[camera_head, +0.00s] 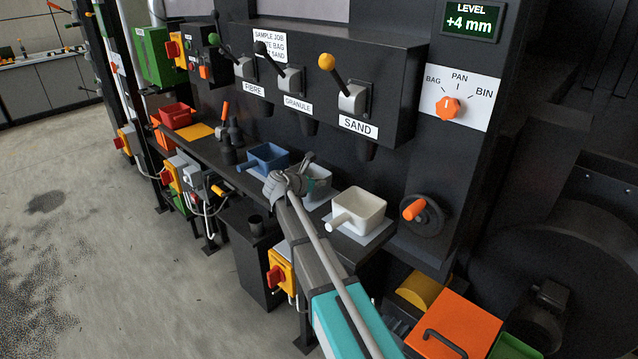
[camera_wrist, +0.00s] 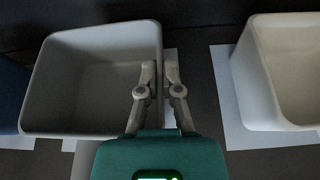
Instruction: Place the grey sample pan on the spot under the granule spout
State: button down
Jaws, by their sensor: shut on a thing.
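The grey sample pan (camera_head: 320,187) is at the shelf below the granule spout (camera_head: 308,127) in the head view, partly hidden by my gripper (camera_head: 306,163). In the wrist view the empty grey pan (camera_wrist: 75,132) is upright at the left. My gripper (camera_wrist: 159,75) is shut on its right wall, one finger inside and one outside. A pale mat (camera_wrist: 170,62) shows beside and below the pan. I cannot tell whether the pan touches it.
A white pan (camera_head: 360,208) stands close on the right, below the sand spout (camera_head: 367,150). A blue pan (camera_head: 267,157) stands on the left. Levers and the dark spout housing (camera_head: 400,80) overhang the narrow shelf. An orange-handled wheel (camera_head: 425,213) is further right.

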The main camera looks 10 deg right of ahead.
jog(key=shift+f+b, duration=0.3)
dwell(0.5)
jog(key=c, duration=0.7)
grip_release()
jog(key=o, duration=0.3)
jog(key=shift+r, duration=0.25)
notch_tip(320, 180, up, 8)
jog(key=p, duration=0.8)
jog(key=shift+r+p, duration=0.1)
jog(key=shift+p, duration=0.2)
jog(key=shift+s, duration=0.15)
